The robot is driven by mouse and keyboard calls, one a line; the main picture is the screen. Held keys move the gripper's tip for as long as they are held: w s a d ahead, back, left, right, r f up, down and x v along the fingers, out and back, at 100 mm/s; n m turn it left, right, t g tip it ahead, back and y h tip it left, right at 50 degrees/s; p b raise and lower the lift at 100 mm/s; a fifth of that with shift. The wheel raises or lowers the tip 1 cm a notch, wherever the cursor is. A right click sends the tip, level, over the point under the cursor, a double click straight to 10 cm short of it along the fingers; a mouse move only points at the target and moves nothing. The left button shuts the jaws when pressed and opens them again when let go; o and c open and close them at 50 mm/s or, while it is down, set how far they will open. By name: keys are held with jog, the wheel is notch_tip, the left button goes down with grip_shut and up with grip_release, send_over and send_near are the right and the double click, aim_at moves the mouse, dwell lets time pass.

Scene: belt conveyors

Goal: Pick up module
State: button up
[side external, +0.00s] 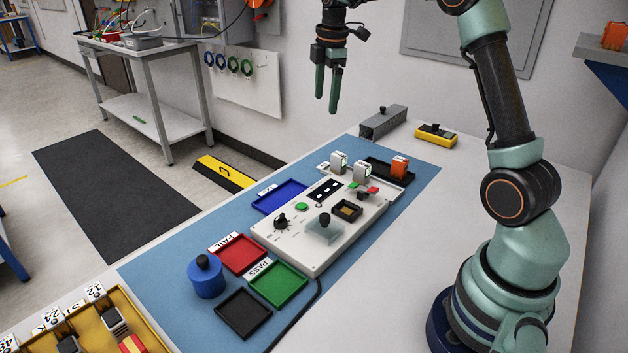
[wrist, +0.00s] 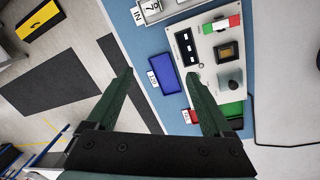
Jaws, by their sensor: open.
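My gripper (side external: 327,108) hangs high above the back of the table, fingers pointing down, open and empty. In the wrist view its two green fingers (wrist: 160,74) are spread, with nothing between them. Which item is the module is unclear. Two small grey-white blocks (side external: 338,163) (side external: 361,173) stand at the back of the white test panel (side external: 285,238), and an orange block (side external: 399,167) stands in a black tray beside them. Other dark and pale blocks (side external: 114,322) sit in the yellow rack (side external: 148,309) at front left, partly cut off. My gripper touches none of these.
Blue (side external: 266,203), red FAIL (side external: 228,264), green PASS (side external: 293,293) and black (side external: 233,328) trays lie around the panel. A blue knobbed cylinder (side external: 208,282) stands at front left. A grey box (side external: 384,125) and yellow device (side external: 436,136) stand at the back.

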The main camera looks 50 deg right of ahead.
aim_at(339, 155)
jog(key=w+d+f+n+g, duration=0.1)
jog(key=w+d+f+n, duration=0.1)
jog(key=d+f+n, duration=0.5)
jog(key=f, duration=0.4)
jog(key=d+f+m, duration=0.1)
jog(key=f, duration=0.4)
jog(key=d+f+m, duration=0.1)
jog(key=f, duration=0.4)
jog(key=shift+f+y, duration=0.15)
jog(key=shift+y, duration=0.15)
grip_shut()
notch_tip(339, 155, up, 20)
